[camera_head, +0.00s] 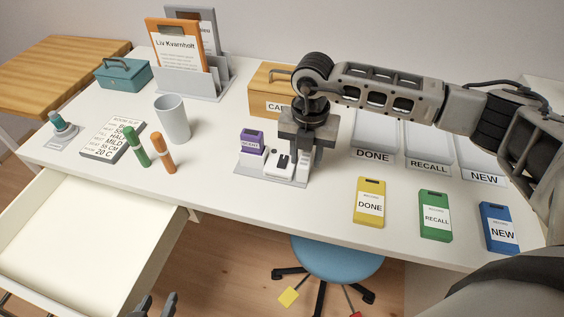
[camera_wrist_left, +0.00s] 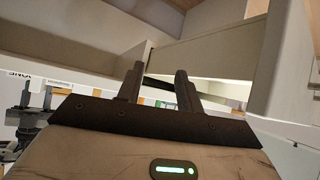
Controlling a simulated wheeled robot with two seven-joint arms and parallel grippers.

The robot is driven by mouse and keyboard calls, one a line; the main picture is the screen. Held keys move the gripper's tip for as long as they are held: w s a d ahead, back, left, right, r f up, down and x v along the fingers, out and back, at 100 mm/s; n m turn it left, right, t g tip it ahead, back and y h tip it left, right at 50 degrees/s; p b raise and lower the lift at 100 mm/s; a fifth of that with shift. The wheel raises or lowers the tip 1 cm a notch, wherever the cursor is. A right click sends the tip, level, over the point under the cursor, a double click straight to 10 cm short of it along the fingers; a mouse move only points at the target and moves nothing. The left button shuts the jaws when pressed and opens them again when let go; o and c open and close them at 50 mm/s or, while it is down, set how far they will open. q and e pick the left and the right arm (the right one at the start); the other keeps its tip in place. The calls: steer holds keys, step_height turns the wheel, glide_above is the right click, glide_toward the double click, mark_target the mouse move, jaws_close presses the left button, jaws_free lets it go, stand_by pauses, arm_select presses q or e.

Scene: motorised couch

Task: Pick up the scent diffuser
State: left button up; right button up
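A small teal object with a grey base (camera_head: 63,128) stands at the left end of the white table in the head view. It looks most like the scent diffuser, but its label is too small to read. My left gripper (camera_head: 157,305) shows only its fingertips at the bottom edge, below and in front of the table, far from that object. In the left wrist view its two fingers (camera_wrist_left: 158,88) are apart with nothing between them. My right gripper (camera_head: 303,158) points down over the grey dock, far right of the teal object; its finger gap is unclear.
An open white drawer (camera_head: 80,240) juts out at the front left. A room slip (camera_head: 113,140), green and orange markers (camera_head: 135,147), a cup (camera_head: 172,119) and a teal box (camera_head: 124,73) stand nearby.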

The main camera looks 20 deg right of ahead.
steer(key=shift+c, duration=0.3)
jaws_close()
steer(key=shift+w+r, duration=0.1)
steer(key=shift+r, duration=0.1)
steer(key=shift+r, duration=0.25)
step_height(320, 180, up, 2)
steer(key=shift+r+b, duration=0.15)
steer(key=shift+b, duration=0.2)
steer(key=s+a+r+b, duration=0.1)
steer(key=s+a+r, duration=0.8)
steer(key=s+r, duration=0.1)
steer(key=shift+s+a, duration=0.25)
steer(key=shift+a, duration=0.05)
